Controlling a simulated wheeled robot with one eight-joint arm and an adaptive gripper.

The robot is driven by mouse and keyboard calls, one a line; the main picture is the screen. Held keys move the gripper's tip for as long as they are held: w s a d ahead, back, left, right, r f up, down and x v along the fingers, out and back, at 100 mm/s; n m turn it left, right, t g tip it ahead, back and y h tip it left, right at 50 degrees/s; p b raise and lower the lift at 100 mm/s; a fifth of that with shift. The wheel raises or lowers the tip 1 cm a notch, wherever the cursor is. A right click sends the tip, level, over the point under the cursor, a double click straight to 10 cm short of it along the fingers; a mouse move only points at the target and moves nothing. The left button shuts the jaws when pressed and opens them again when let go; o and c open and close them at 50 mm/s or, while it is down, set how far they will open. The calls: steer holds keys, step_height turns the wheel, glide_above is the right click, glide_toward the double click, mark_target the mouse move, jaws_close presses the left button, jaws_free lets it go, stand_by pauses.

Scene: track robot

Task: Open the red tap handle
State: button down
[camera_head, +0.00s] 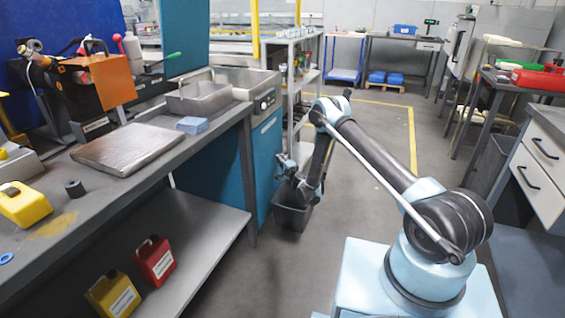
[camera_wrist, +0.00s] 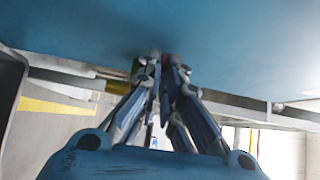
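My gripper (camera_head: 284,163) is low beside the end of the blue cabinet under the workbench, above a dark bin. In the wrist view my gripper (camera_wrist: 162,62) has its fingers drawn close together, with the tips up against or very near a blue panel (camera_wrist: 85,40). A small dark reddish patch shows between or just behind the tips. I cannot tell whether it is the red tap handle or whether the fingers grip it. No red tap handle shows clearly in the head view, where my arm and gripper cover part of that spot.
A dark bin (camera_head: 292,212) stands on the floor below my gripper. The workbench (camera_head: 150,180) with a sink (camera_head: 199,98) is on the left. Grey shelving (camera_head: 292,50) stands behind the cabinet. The floor aisle (camera_head: 365,150) to the right is mostly free.

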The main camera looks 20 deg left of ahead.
steer(key=shift+w+d+f+n+g+y, duration=0.1)
steer(key=shift+d+n+g+y, duration=0.25)
steer(key=shift+n+g+y, duration=0.45)
steer(key=c, duration=2.1)
jaws_free()
steer(key=shift+o, duration=0.2)
